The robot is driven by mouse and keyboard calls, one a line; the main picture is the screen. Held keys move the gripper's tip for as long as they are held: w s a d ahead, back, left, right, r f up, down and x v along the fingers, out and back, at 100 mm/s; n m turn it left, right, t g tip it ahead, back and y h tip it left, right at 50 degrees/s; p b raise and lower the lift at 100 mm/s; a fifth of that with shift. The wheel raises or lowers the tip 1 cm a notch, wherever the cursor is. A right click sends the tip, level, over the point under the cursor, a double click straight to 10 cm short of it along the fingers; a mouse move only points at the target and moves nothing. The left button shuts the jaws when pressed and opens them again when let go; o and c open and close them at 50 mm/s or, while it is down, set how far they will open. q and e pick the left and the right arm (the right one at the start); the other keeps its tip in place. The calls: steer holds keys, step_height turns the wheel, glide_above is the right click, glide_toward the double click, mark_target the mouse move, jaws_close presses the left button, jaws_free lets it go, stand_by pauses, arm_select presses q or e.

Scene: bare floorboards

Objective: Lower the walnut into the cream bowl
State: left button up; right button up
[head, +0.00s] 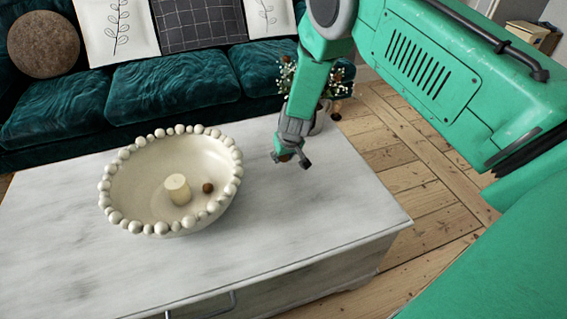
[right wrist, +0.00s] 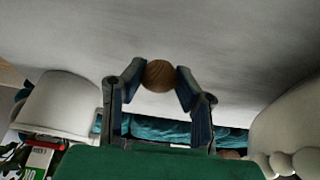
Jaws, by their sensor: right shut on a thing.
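The walnut (right wrist: 160,75) is a round brown ball with fine lines, held between the fingertips of my right gripper (right wrist: 161,76). In the head view my right gripper (head: 292,160) hangs over the table to the right of the bowl, and only a bit of the walnut (head: 285,157) shows. The cream bowl (head: 130,185) stands on the table with a rim of round beads. It also shows at the right edge of the right wrist view (right wrist: 292,125). A cream cylinder (head: 177,189) and a small brown ball (head: 208,188) lie in the bowl. My left gripper is out of view.
The pale table (head: 310,225) is clear to the right of and in front of the bowl. A vase (head: 320,118) with small flowers stands at its back right, near my right gripper. A dark teal sofa (head: 180,82) with cushions stands behind.

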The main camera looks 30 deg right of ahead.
step_height(320, 180, up, 5)
steer(key=shift+p, duration=0.65)
steer(key=w+a+r+p, duration=0.1)
steer(key=a+r+p, duration=0.2)
steer(key=a, duration=0.5)
steer(key=w+a+r+p, duration=0.2)
steer(key=a+r+p, duration=0.2)
steer(key=a, duration=0.5)
steer(key=shift+w+a+r, duration=0.25)
steer(key=shift+r, duration=0.3)
steer(key=a, duration=0.1)
steer(key=p, duration=0.1)
steer(key=a+p, duration=0.1)
steer(key=shift+w+a+r, duration=0.3)
steer(key=shift+w+r, duration=0.05)
steer(key=w+a+b, duration=0.1)
steer(key=a+b, duration=0.5)
steer(key=w+a+b, duration=0.1)
steer(key=a+b, duration=0.5)
steer(key=w+a+b, duration=0.1)
steer(key=a+b, duration=0.5)
steer(key=shift+w+a+f, duration=0.15)
steer(key=shift+w+f, duration=0.1)
steer(key=shift+w, duration=0.15)
